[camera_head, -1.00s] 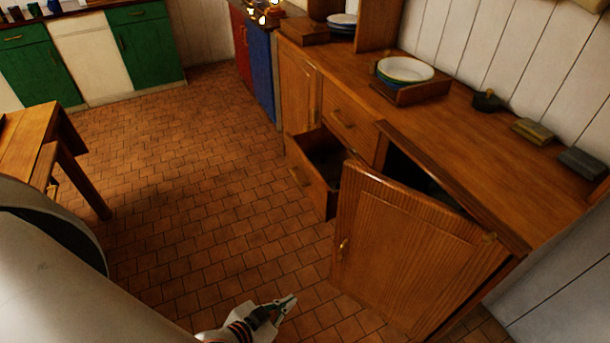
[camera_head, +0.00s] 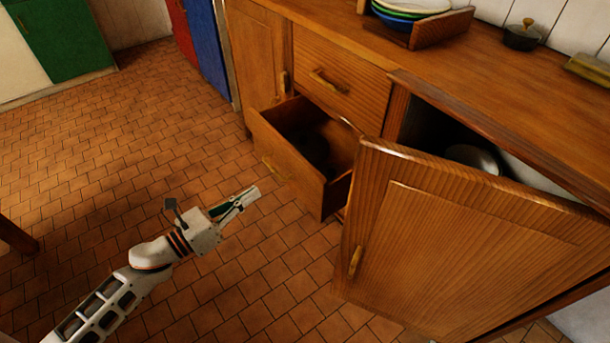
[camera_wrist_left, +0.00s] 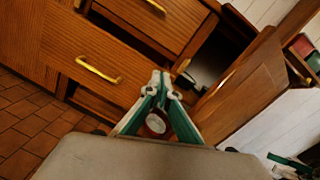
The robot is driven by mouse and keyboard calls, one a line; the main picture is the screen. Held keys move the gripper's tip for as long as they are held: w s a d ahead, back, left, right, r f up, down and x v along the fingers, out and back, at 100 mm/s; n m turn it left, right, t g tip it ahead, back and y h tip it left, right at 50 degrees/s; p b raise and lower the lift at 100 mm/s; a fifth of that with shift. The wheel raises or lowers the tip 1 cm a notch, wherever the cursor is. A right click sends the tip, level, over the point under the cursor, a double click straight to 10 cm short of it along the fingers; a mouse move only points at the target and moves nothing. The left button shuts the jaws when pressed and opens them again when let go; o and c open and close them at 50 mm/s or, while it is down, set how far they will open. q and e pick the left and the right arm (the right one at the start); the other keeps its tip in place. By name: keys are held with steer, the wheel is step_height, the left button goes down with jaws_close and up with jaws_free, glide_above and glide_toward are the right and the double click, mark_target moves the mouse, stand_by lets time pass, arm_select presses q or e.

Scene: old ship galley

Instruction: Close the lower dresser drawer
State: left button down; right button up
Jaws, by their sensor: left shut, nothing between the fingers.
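The lower dresser drawer (camera_head: 287,168) is pulled out from the wooden dresser, and a dark round thing shows inside it. Its front has a brass handle (camera_head: 276,169), which also shows in the left wrist view (camera_wrist_left: 98,70). My left gripper (camera_head: 254,192) is shut and empty, in front of the drawer and apart from it in the head view. In the left wrist view its fingertips (camera_wrist_left: 160,75) appear over the right part of the drawer front. The upper drawer (camera_head: 338,78) is shut. My right gripper is not in view.
A dresser cupboard door (camera_head: 470,250) stands wide open right of the drawer, with a pale dish (camera_head: 473,158) inside the cupboard. Stacked plates (camera_head: 408,12) and a dark pot (camera_head: 522,35) stand on top. Tiled floor (camera_head: 120,150) is clear on the left.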

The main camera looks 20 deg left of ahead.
arm_select(q)
step_height(320, 180, down, 3)
steer(key=m, duration=0.3)
steer(key=m+g+h+b, duration=0.1)
steer(key=m, duration=0.1)
glide_toward(307, 170)
steer(key=x, duration=0.7)
steer(key=shift+r, duration=0.3)
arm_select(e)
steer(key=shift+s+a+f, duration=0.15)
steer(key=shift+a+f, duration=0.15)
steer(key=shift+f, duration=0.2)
arm_select(q)
steer(key=b+x, duration=0.1)
steer(key=x, duration=0.3)
steer(key=shift+w+d+f, duration=0.1)
steer(key=shift+d+f, duration=0.05)
steer(key=shift+f, duration=0.05)
steer(key=b+x, duration=0.2)
steer(key=x, duration=0.8)
steer(key=shift+d+r+b, duration=0.15)
steer(key=shift+d+b, duration=0.05)
steer(key=shift+b, duration=0.15)
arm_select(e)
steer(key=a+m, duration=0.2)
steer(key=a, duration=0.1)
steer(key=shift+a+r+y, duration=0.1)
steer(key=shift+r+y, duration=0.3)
